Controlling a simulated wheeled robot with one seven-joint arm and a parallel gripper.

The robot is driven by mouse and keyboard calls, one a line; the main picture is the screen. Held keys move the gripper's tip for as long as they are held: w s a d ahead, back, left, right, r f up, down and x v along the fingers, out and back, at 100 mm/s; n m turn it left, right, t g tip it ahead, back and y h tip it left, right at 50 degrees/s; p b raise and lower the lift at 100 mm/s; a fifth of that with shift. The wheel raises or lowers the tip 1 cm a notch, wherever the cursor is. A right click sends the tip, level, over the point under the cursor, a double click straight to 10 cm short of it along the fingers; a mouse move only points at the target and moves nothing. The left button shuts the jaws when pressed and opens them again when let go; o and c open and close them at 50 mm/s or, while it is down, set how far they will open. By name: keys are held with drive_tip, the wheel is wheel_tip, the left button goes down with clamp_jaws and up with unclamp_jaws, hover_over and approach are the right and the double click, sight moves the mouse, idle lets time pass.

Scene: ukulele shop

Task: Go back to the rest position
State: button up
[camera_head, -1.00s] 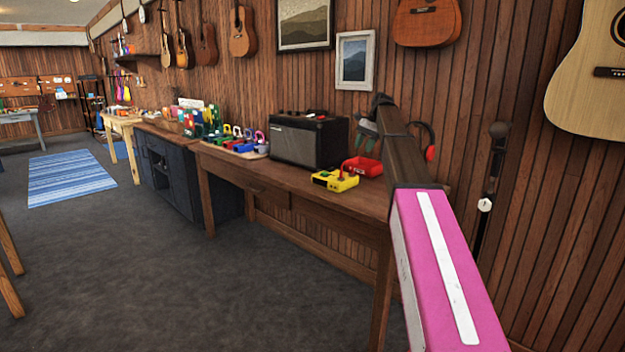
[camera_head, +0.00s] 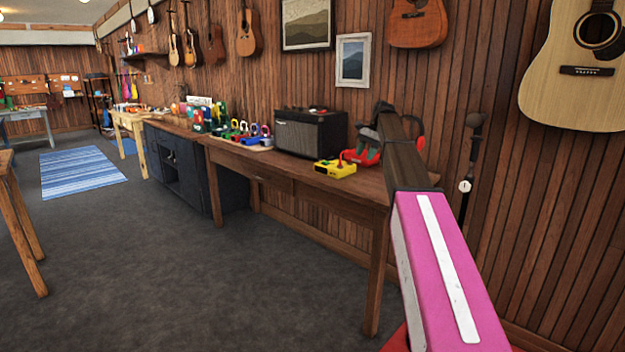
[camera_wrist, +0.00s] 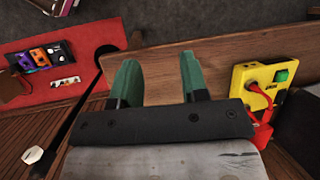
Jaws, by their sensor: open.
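My gripper (camera_head: 368,134) is at the far end of my outstretched arm, over the right end of the long wooden table in the head view. In the wrist view its two green fingers (camera_wrist: 159,78) are apart with nothing between them. A yellow box (camera_head: 335,169) lies on the table to the left of the gripper. It also shows at the right of the wrist view (camera_wrist: 258,85), with a red part beside it.
The wooden table (camera_head: 290,177) runs along the wall, with a black amplifier (camera_head: 310,132) and several colourful small items on it. A wooden table edge (camera_head: 12,185) is at the left. The grey floor (camera_head: 170,270) between is clear.

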drive_tip(key=s+a+f+n+h, duration=0.1)
drive_tip(key=s+f+n, duration=0.1)
drive_tip(key=s+f, duration=0.75)
drive_tip(key=s+f+n+t+h, duration=0.1)
drive_tip(key=s+f, duration=0.5)
drive_tip(key=f, duration=0.7)
drive_tip(key=s+a+f+n+h, duration=0.1)
drive_tip(key=s+f+n, duration=0.1)
drive_tip(key=s+f, duration=0.7)
drive_tip(key=s+f+n+h, duration=0.1)
drive_tip(key=s+f+n, duration=0.2)
drive_tip(key=s+f, duration=0.7)
drive_tip(key=shift+s+d+f+t+h, duration=0.2)
drive_tip(key=shift+s+f+t+h, duration=0.15)
drive_tip(key=shift+s, duration=0.75)
